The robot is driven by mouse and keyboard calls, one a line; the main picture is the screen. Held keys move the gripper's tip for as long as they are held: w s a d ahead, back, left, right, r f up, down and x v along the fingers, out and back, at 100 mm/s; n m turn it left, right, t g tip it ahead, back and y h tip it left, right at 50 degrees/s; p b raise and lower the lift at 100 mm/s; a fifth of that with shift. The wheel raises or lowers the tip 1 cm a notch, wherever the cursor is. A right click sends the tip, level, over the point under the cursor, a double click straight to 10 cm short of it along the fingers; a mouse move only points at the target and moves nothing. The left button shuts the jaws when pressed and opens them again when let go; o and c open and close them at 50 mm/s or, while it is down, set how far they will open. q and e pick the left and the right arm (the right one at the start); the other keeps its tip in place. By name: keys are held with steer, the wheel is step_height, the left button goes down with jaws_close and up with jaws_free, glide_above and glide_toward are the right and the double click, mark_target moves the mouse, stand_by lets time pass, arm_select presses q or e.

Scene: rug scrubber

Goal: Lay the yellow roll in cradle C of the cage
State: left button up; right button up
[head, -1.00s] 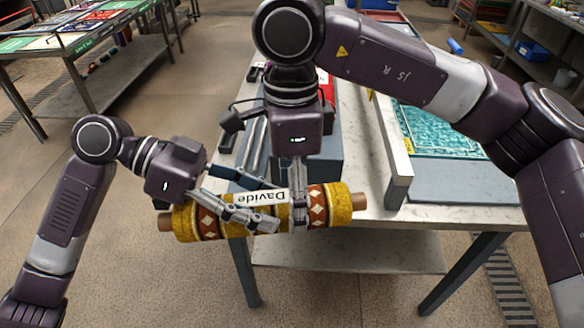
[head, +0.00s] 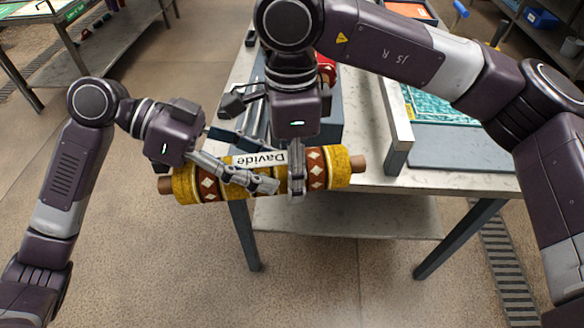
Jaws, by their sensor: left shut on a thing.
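The yellow roll (head: 183,185), with red-brown diamond bands, brown core ends and a white "Davide" tag, is held in the air, nearly level, at the table's near side. My right gripper (head: 297,180) reaches down from above to the roll just right of the tag. One finger shows against the roll's front; the rest is hidden, so its grip is unclear. I cannot make out the cage or cradle C; a blue-grey structure (head: 329,125) behind the right gripper is largely covered.
The pale-topped table (head: 440,181) stands behind and right of the roll, with a lower shelf (head: 345,217). An upright pale board (head: 396,128) and a teal patterned rug (head: 436,108) are on it. Floor at front left is clear.

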arm_select(q)
steer(key=shift+s+d+r, duration=0.1)
steer(key=shift+s+r, duration=0.05)
steer(key=shift+s, duration=0.05)
arm_select(e)
steer(key=shift+w, duration=0.15)
steer(key=c, duration=0.5)
arm_select(q)
steer(key=o, duration=1.6)
steer(key=shift+c, duration=0.2)
arm_select(e)
steer(key=shift+c, duration=0.5)
arm_select(q)
steer(key=shift+o, duration=1)
